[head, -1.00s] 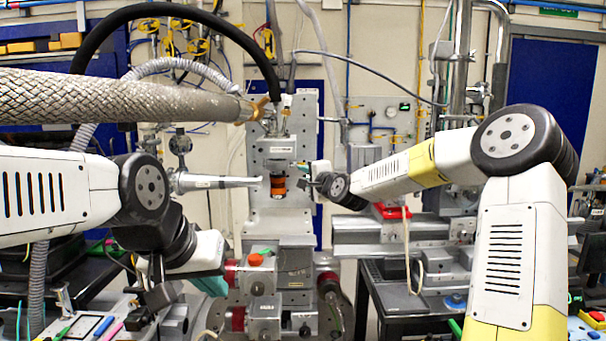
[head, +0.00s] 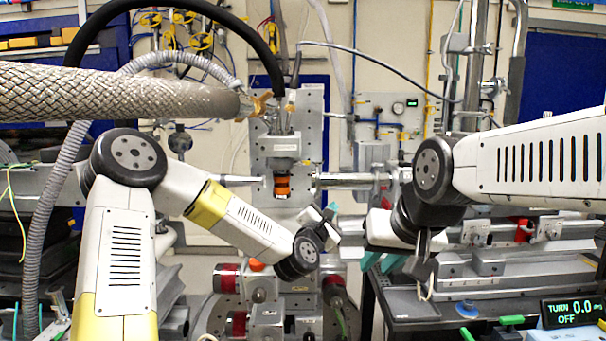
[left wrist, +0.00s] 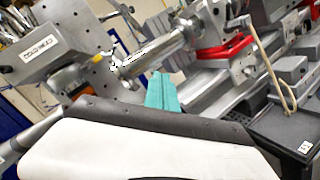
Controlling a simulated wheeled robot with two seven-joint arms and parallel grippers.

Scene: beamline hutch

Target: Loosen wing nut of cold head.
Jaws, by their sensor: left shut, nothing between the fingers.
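The cold head (head: 283,146) is a grey block with an orange band, standing upright at the centre of the head view. Its label also shows on the block in the left wrist view (left wrist: 45,72), tilted. A brass wing-shaped piece (head: 262,103) sits at the hose end above it; I take it as the wing nut. My left gripper (head: 333,208) is to the right of and below the cold head, apart from it. Its teal fingers are together and empty, also in the left wrist view (left wrist: 159,92). My right gripper (head: 380,261) is lower right, its teal fingers apart and empty.
A braided hose (head: 120,92) crosses from the left to the brass piece, and a black hose (head: 262,50) arches above. Grey flanges with red parts (head: 228,278) stand below. A rail bench (head: 510,262) fills the right. A display (head: 572,312) reads TURN 0.0, OFF.

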